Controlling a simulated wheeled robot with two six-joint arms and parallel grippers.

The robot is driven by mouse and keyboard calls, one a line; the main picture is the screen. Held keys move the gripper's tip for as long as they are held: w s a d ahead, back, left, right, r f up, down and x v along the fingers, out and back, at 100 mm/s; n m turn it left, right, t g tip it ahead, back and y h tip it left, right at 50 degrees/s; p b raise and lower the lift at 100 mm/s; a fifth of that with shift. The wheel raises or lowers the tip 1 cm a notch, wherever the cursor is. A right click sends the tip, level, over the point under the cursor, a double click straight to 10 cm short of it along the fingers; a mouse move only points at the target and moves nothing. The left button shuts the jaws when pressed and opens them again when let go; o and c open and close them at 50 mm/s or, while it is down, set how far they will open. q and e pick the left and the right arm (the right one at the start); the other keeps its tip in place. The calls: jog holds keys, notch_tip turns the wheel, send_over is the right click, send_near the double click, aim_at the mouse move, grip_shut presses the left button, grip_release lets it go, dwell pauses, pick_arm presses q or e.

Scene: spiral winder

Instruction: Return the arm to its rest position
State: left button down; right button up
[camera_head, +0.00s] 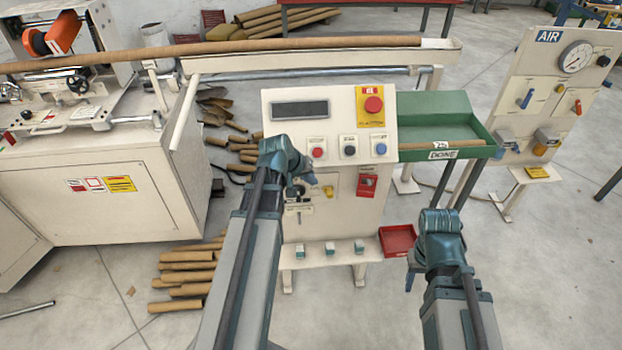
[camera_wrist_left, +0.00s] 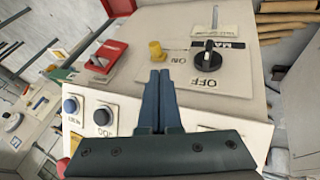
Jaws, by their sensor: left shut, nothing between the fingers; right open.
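My left gripper (camera_head: 303,187) is in front of the cream control cabinet (camera_head: 345,222), below its sloped button panel. In the left wrist view its fingers (camera_wrist_left: 160,76) are pressed together with nothing between them. My right gripper (camera_head: 409,281) is low at the right, in front of the cabinet's red tray, apart from other things. It is open, though its fingers are mostly hidden by the wrist.
The panel carries a red stop button (camera_head: 373,104) and several push buttons. A green DONE tray (camera_head: 450,107) stands right of it, and an AIR gauge board (camera_head: 555,85) farther right. Cardboard tubes (camera_head: 187,270) lie on the floor. Floor between the right arm and air board is clear.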

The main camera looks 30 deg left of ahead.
pick_arm(q)
jog(key=s+d+f+m+g+y, duration=0.1)
jog(key=s+d+m+g, duration=0.2)
jog(key=s+d, duration=0.5)
jog(key=s+d+f+m+g+y, duration=0.1)
jog(key=s+d+m, duration=0.5)
jog(key=d, duration=1.1)
jog(key=s+g+y, duration=0.1)
jog(key=s+g, duration=0.1)
jog(key=s, duration=0.1)
jog(key=shift+f+p, duration=0.25)
jog(key=shift+p, duration=0.1)
jog(key=c, duration=1.6)
grip_release()
jog(key=shift+s, duration=0.1)
